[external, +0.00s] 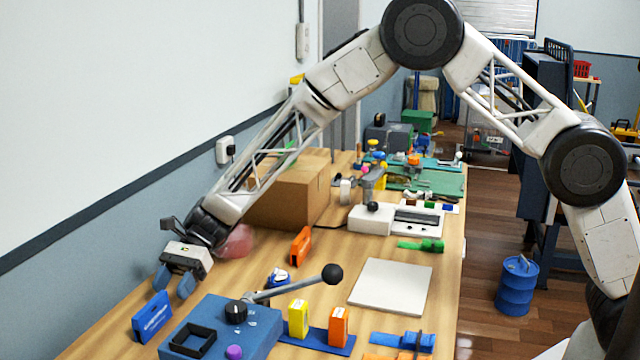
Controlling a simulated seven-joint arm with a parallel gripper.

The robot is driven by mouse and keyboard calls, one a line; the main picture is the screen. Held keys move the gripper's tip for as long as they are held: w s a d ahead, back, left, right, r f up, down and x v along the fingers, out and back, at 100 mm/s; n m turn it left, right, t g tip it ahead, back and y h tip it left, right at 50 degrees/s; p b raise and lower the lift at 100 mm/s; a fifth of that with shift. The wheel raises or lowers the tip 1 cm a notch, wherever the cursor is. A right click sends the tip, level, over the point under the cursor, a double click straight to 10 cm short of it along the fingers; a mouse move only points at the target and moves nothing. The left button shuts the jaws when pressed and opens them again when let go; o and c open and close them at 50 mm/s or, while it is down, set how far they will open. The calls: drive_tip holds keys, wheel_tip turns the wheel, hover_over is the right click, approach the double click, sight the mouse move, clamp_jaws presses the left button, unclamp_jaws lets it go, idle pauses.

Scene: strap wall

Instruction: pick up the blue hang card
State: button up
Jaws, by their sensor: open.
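The blue hang card (153,317) stands on the wooden table at the lower left. It is a flat blue piece with white lettering on its face. My gripper (174,283) is just above and behind it, pointing down, with its two blue fingers apart and nothing seen between them. The fingers look clear of the card, but the exact gap in depth cannot be told from this one view.
A blue box with a black-knobbed lever (235,326) stands right of the card. An orange block (300,246), a cardboard box (290,195) and a pink round object (236,242) are behind. A white plate (391,287) lies farther right. The wall runs along the left.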

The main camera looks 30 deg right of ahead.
sight(160, 305)
drive_tip(key=shift+x, duration=2.6)
clamp_jaws()
